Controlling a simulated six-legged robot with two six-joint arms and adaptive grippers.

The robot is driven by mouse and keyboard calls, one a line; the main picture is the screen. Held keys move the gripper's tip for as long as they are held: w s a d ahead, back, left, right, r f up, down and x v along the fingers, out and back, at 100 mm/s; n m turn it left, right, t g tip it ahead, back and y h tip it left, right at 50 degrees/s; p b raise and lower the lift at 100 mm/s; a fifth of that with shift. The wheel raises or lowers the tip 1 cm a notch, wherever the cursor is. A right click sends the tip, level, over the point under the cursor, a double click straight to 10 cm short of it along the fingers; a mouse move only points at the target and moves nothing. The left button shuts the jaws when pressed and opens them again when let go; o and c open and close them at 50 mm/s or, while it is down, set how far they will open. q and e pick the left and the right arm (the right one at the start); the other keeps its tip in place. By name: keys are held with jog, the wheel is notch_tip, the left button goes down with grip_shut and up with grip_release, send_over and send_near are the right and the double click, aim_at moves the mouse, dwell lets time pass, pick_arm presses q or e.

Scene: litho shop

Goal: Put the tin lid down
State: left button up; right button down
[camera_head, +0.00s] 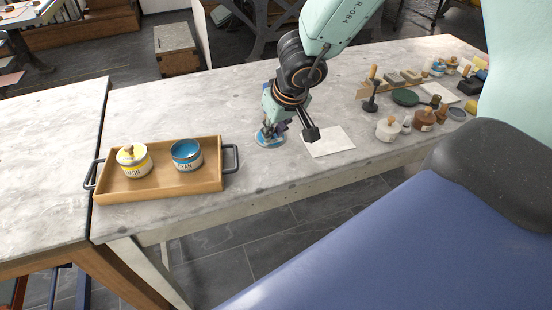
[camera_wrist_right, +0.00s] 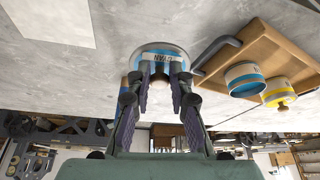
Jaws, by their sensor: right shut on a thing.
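The tin lid (camera_head: 268,141) is round, blue and pale, at or just above the stone tabletop, right of the tray; I cannot tell whether it touches. In the right wrist view the lid (camera_wrist_right: 160,49) shows a "CYAN" label. My right gripper (camera_head: 272,129) points down and is shut on the lid's knob; its fingers (camera_wrist_right: 160,76) show on both sides of it. The open cyan tin (camera_head: 187,155), with blue ink inside, stands in the wooden tray (camera_head: 178,187). My left gripper is not in view.
A yellow-labelled tin with its lid on (camera_head: 133,160) stands in the tray's left part. A white sheet (camera_head: 329,141) lies right of the lid. Several pots, stamps and tools crowd the table's right end. The tabletop behind the tray is clear.

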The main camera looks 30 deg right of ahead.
aim_at(275, 141)
jog(key=f+b, duration=0.1)
jog(key=f, duration=0.1)
jog(key=f+b, duration=0.1)
jog(key=shift+a+f+b, duration=0.2)
jog(key=shift+a+b, duration=0.05)
jog(key=shift+b, duration=0.05)
jog(key=shift+d+f, duration=0.25)
jog(key=shift+f, duration=0.05)
jog(key=shift+f+b, duration=0.2)
jog(key=shift+b, duration=0.25)
jog(key=shift+a+f+b, duration=0.2)
jog(key=shift+f+b, duration=1)
jog(key=shift+b, duration=0.05)
jog(key=shift+f+b, duration=0.3)
jog(key=shift+d+f, duration=0.1)
jog(key=shift+d, duration=0.05)
